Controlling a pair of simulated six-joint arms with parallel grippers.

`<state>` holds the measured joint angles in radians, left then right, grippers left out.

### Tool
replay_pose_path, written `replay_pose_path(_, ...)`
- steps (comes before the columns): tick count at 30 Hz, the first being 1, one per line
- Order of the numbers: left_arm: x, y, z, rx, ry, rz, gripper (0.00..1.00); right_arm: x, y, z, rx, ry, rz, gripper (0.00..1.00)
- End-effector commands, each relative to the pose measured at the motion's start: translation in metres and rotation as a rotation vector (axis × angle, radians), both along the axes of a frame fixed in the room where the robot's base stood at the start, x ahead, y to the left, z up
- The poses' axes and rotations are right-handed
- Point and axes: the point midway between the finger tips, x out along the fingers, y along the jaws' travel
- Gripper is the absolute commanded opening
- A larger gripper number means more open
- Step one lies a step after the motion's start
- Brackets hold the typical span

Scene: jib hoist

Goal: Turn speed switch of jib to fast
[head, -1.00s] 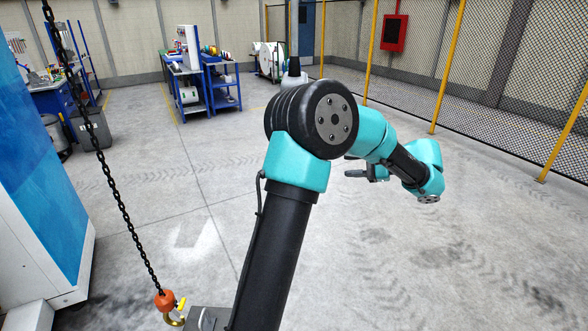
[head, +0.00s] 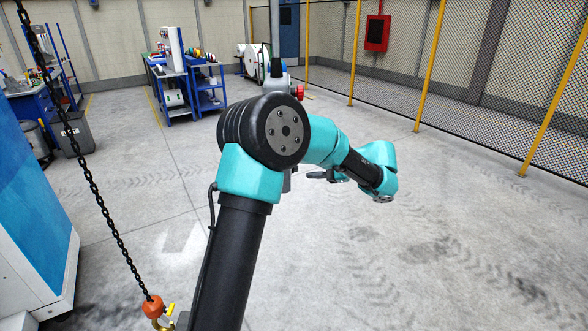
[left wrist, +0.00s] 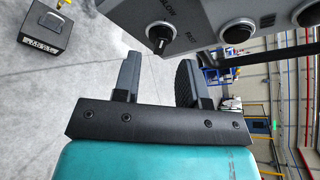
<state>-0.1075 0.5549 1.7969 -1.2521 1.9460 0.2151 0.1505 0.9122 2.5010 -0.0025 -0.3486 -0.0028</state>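A grey control box (left wrist: 205,14) fills the top of the left wrist view. On it is a black rotary switch (left wrist: 160,36) in a pale ring, with lettering that seems to read SLOW and FAST beside it. I cannot tell which label the knob points at. My left gripper (left wrist: 157,80) is open and empty, its two fingers apart and pointing toward the box, with the switch above the gap. The fingers look apart from the switch. My left gripper also shows in the head view (head: 322,175), partly hidden by its arm. My right gripper is out of view.
A black chain (head: 92,185) hangs at the left with an orange hook block (head: 153,307). A blue-and-white cabinet (head: 35,215) stands at the left edge. Two more round controls (left wrist: 237,30) sit on the box. The floor to the right is clear up to the mesh fence (head: 470,90).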

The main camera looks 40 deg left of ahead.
Motion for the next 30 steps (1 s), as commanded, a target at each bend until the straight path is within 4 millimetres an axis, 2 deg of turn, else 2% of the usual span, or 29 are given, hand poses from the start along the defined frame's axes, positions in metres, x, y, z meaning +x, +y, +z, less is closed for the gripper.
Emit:
replay_pose_path(7, -0.006, 0.019, -0.008, 0.001, 0.0, -0.013, 0.39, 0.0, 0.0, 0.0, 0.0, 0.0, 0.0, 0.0)
replay_pose_path(18, -0.007, 0.023, -0.01, 0.0, 0.0, -0.015, 0.39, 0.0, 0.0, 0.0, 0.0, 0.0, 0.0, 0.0)
replay_pose_path(30, -0.007, 0.023, -0.01, 0.0, 0.0, -0.015, 0.04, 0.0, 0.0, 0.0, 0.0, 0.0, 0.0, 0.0)
